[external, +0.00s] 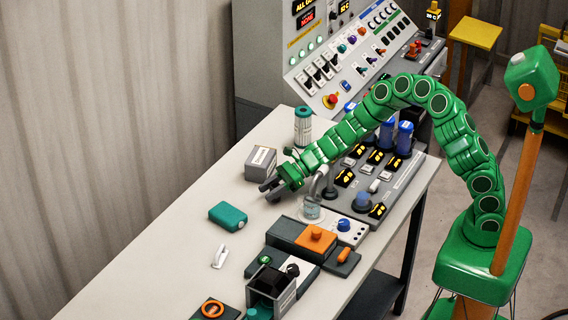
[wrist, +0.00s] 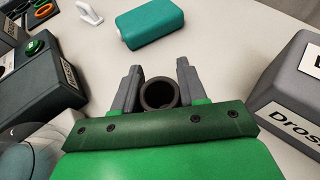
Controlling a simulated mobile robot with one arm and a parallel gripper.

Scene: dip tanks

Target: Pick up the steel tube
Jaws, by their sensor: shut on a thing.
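The steel tube shows in the wrist view as a dark grey ring (wrist: 146,94), its open end facing the camera. It sits between the two grey fingers of my gripper (wrist: 159,80), which are shut on it. In the external view my gripper (external: 270,187) is low over the white table, just in front of a grey box. The tube is mostly hidden there by the fingers. I cannot tell whether its lower end touches the table.
The grey box (external: 260,162) labelled "Dross" stands close beside my gripper. A teal block (external: 228,216) and a white clip (external: 220,256) lie on the table (external: 165,235). A glass jar (external: 312,208) and dark devices stand to the right. The table's left side is clear.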

